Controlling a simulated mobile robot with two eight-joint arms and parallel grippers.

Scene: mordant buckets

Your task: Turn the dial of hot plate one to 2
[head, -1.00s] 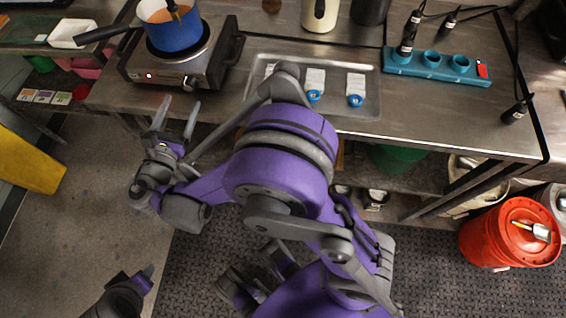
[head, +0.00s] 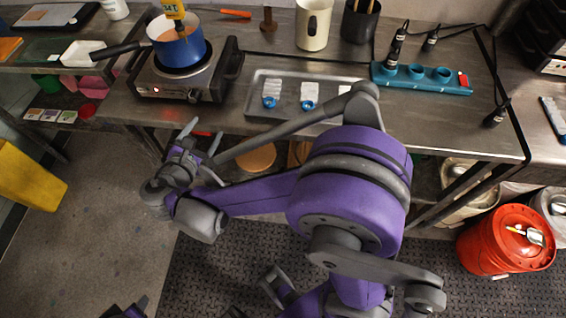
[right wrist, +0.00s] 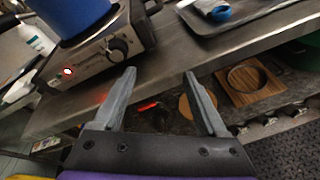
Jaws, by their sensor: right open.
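Hot plate one (head: 176,83) is the only hot plate I see, a steel unit near the bench's left end. Its dial (head: 192,96) is a dark knob on the front face; it shows larger in the right wrist view (right wrist: 118,47). I cannot read its setting. A red lamp (right wrist: 68,71) glows left of it. A blue pot (head: 180,50) stands on top. My right gripper (head: 203,137) is open and empty, in front of and below the dial, apart from it. Only a bit of my left gripper (head: 134,309) shows at the bottom edge.
The steel bench edge (right wrist: 190,75) lies just beyond my right fingers. The pot's dark handle (head: 115,50) sticks out left. A metal tray (head: 256,104) with small packets stands right of the hot plate. A shelf with wooden pieces (right wrist: 243,77) is below the bench.

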